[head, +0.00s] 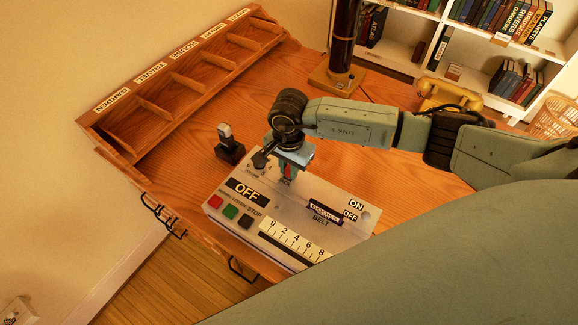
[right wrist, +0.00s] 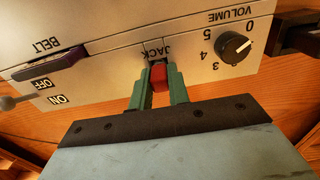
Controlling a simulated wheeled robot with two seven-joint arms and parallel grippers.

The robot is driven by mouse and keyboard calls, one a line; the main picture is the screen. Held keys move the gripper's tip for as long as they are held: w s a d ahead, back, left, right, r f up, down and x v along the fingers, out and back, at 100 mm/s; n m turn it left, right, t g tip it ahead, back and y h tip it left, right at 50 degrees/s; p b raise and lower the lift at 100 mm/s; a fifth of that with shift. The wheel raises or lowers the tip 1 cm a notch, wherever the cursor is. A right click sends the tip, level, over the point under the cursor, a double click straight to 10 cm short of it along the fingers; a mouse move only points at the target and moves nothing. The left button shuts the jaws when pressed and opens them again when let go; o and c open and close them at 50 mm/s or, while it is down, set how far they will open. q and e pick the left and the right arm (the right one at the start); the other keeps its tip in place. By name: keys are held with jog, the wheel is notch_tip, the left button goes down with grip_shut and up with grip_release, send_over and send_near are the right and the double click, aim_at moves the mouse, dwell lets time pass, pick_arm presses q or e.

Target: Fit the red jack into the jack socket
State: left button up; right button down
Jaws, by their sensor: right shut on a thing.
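My right gripper (head: 287,174) is over the back edge of the white control panel (head: 290,215), its fingers pointing down at it. In the right wrist view its green fingers (right wrist: 159,85) are shut on the red jack (right wrist: 159,77), right at the JACK label (right wrist: 157,52). The red jack also shows as a small red patch between the fingers in the head view (head: 287,171). The jack socket is hidden behind the jack and fingers, so I cannot tell whether the jack's tip is in it. My left gripper is not in view.
The VOLUME knob (right wrist: 235,47) is close beside the fingers, and the BELT switch (right wrist: 50,64) is on their other side. A black stand (head: 229,154) is left of the panel. A labelled wooden rack (head: 180,80) lines the desk's back.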

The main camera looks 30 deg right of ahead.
aim_at(289, 167)
jog(key=shift+f, duration=0.2)
jog(key=c, duration=1.3)
grip_release()
jog(key=shift+c, duration=0.2)
jog(key=shift+r, duration=0.1)
notch_tip(289, 167, up, 12)
jog(key=shift+r+b, duration=0.15)
jog(key=shift+b, duration=0.15)
